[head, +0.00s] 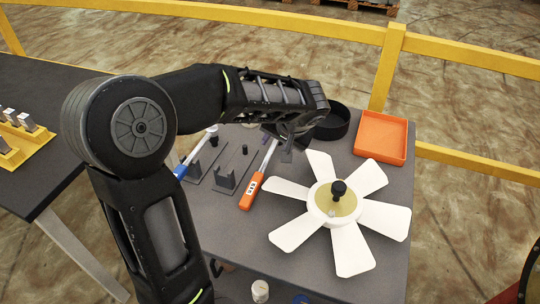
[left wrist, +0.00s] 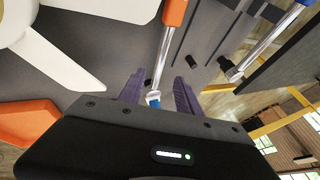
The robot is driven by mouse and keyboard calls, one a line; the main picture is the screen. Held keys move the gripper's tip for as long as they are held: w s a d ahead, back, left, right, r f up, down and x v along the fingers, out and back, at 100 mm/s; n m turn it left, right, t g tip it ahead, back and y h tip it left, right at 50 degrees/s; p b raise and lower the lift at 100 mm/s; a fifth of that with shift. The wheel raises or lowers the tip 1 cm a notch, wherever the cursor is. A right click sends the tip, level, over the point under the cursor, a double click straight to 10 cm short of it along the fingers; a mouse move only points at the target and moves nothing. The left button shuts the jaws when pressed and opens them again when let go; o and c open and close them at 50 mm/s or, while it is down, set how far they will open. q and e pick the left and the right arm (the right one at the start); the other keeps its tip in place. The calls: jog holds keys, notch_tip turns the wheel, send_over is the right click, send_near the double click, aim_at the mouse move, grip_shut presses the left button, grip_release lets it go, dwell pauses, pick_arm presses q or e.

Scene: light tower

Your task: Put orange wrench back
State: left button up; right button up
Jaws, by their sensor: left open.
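The orange wrench (head: 251,192) lies on the grey table, its orange handle toward the front and its metal shaft running back under my left gripper. My left gripper (head: 288,150) is over the shaft's far end. In the left wrist view, the orange handle (left wrist: 175,12) is at the top, and the shaft runs down to a bluish end between the two open fingers (left wrist: 158,88). Contact cannot be told. A grey holder with upright brackets (head: 228,183) is left of the orange handle. My right gripper is not in view.
A blue-handled wrench (head: 199,150) is at the left by another bracket. A white fan (head: 352,247) fills the table's right front. An orange tray (head: 381,137) and a black round bin (head: 334,122) are at the back. A yellow rail (head: 450,52) runs behind.

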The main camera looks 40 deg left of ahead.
aim_at(271, 151)
pick_arm(q)
jog(key=shift+w+a+f, duration=0.1)
jog(key=shift+a+f, duration=0.05)
jog(key=shift+f, duration=0.15)
jog(key=shift+p+x, duration=0.3)
jog(key=shift+x, duration=2.3)
jog(key=shift+w, duration=0.1)
grip_shut()
